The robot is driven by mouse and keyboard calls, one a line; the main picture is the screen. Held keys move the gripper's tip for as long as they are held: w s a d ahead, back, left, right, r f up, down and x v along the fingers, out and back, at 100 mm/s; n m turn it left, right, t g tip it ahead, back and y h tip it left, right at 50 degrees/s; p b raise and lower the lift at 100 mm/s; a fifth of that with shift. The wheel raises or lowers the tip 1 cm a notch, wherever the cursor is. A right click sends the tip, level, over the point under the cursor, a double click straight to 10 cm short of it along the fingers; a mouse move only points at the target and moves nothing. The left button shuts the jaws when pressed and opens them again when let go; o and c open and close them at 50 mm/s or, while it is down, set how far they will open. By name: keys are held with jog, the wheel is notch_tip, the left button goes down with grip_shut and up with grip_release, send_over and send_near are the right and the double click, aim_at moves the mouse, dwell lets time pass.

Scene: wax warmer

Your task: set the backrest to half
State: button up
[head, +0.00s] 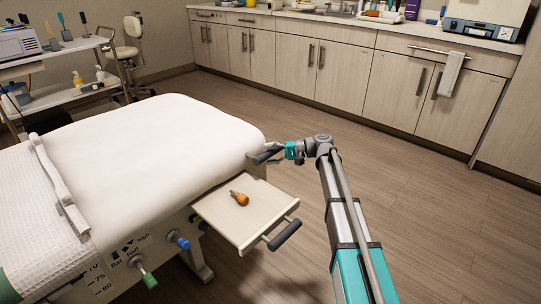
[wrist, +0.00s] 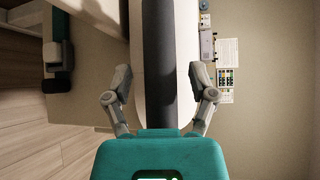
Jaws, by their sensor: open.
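The treatment bed (head: 160,140) has a white cover, and its raised end section is at the left. A panel marked flat, half and high (head: 128,248) is on its near side, with a green-ended lever (head: 149,280) and a blue-ended lever (head: 183,243) beside it. I cannot tell which mark the backrest stands at. My gripper (head: 270,153) is at the bed's right corner, away from the levers. In the wrist view my gripper (wrist: 162,82) is open, its fingers apart on either side of a dark grey bar (wrist: 159,60). Contact is unclear.
A trolley (head: 60,60) and stool (head: 130,50) stand at the back left. Cabinets (head: 320,60) line the back; the floor between is clear.

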grip_shut()
dwell(0.5)
jog(key=shift+r, duration=0.15)
jog(key=shift+h, duration=0.3)
jog(key=r+p, duration=0.1)
jog(key=p, duration=0.1)
jog(key=r+p, duration=0.3)
jog(key=p, duration=0.1)
jog(key=shift+s+a+r, duration=0.25)
jog(key=shift+a+r, duration=0.05)
jog(key=shift+r, duration=0.05)
jog(key=s+a+r+n+t+h+p, duration=0.1)
jog(key=s+a+r+p, duration=0.1)
jog(key=r+p, duration=0.7)
jog(key=s+a+r+n+h+p, duration=0.1)
jog(key=s+r+p, duration=0.2)
jog(key=r+p, duration=0.5)
jog(key=p, duration=0.5)
jog(key=shift+a+r+n+t+h, duration=0.3)
jog(key=shift+a+r+t, duration=0.05)
jog(key=shift+a+t, duration=0.05)
